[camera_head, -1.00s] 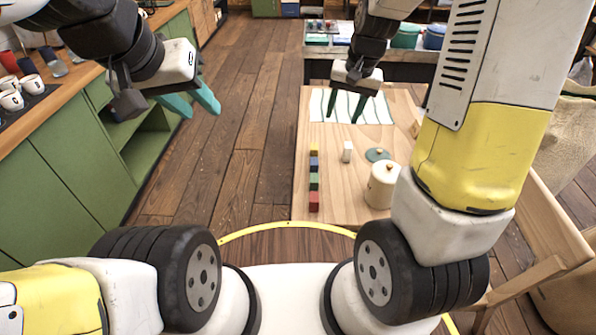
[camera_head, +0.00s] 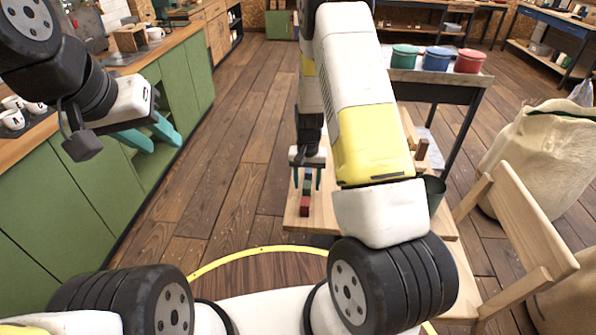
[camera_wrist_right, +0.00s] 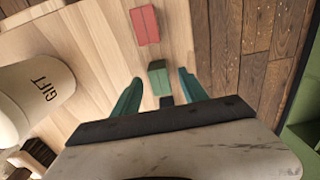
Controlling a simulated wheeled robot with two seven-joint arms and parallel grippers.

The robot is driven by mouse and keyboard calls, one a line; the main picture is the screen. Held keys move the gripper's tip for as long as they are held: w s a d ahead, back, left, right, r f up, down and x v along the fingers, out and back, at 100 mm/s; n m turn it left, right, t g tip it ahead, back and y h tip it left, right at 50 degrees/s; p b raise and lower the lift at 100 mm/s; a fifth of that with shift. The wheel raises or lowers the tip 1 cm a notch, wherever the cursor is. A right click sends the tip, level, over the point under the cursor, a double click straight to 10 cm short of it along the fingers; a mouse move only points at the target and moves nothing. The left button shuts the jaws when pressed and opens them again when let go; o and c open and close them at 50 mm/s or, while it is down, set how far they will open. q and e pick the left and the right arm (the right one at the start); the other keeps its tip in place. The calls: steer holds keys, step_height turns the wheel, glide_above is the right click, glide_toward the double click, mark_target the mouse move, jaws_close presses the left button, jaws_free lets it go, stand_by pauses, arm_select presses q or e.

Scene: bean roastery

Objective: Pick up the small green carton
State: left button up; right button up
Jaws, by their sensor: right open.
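The small green carton (camera_wrist_right: 159,78) stands on the wooden table in the right wrist view, between the two teal fingertips of my right gripper (camera_wrist_right: 159,85). A gap shows on each side of it. In the head view, my open right gripper (camera_head: 307,184) is over the row of small cartons, and the green carton (camera_head: 306,188) shows partly between its fingers. A red carton (camera_head: 304,206) sits at the near end of the row and also shows in the right wrist view (camera_wrist_right: 145,26). My left gripper (camera_head: 157,140) is open and empty, beside the green counter.
The wooden table (camera_head: 294,218) is mostly hidden behind my right arm. A cream canister marked GIFT (camera_wrist_right: 35,95) stands left of the green carton in the right wrist view. A wooden chair (camera_head: 520,220) and a sack (camera_head: 545,150) stand right. Open floor lies left of the table.

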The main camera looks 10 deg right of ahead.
mark_target(307, 184)
steer(key=shift+f, duration=0.95)
steer(key=shift+c, duration=0.4)
jaws_close()
step_height(307, 184, up, 10)
steer(key=shift+r, duration=0.1)
